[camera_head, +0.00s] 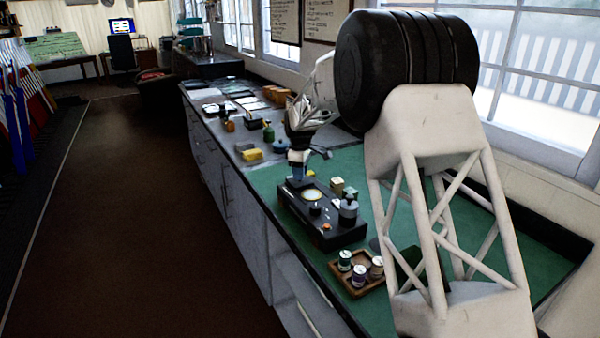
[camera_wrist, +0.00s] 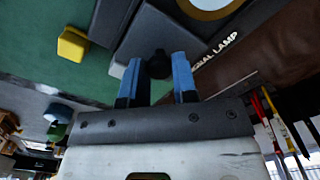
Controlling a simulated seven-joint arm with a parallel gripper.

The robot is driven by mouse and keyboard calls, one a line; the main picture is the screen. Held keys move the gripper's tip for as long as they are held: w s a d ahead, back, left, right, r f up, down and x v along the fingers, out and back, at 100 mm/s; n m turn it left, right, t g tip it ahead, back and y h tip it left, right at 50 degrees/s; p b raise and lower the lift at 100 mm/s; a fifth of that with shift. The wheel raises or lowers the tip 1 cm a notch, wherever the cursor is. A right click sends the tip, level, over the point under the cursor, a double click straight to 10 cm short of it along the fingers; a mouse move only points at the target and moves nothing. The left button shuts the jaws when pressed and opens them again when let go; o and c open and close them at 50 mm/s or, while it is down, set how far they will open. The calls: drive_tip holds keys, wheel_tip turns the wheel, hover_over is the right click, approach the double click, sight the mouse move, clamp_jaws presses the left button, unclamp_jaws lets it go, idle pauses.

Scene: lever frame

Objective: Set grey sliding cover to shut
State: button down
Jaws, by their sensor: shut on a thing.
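The lamp box (camera_head: 292,203) is a dark unit on the green bench top, with a pale round lens (camera_head: 313,195) on its top face. In the wrist view the lens ring (camera_wrist: 210,12) is at the top edge, beside the lettering "SIGNAL LAMP". The grey sliding cover (camera_wrist: 148,32) lies beside the lens, which shows uncovered. A black knob (camera_wrist: 157,66) stands on the cover. My gripper (camera_wrist: 158,72) has its blue fingers on either side of the knob and is shut on it. In the head view my gripper (camera_head: 298,170) is at the box's far end, where it hides the cover.
A yellow block (camera_wrist: 73,44) lies beside the box. A wooden tray (camera_head: 338,273) with small cans stands nearer. Bench clutter lies beyond my gripper.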

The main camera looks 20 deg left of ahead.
drive_tip(key=shift+d, duration=0.1)
drive_tip(key=shift+s+d, duration=2.85)
drive_tip(key=shift+d, duration=0.05)
drive_tip(key=c, duration=0.9)
unclamp_jaws()
wheel_tip(320, 180, up, 8)
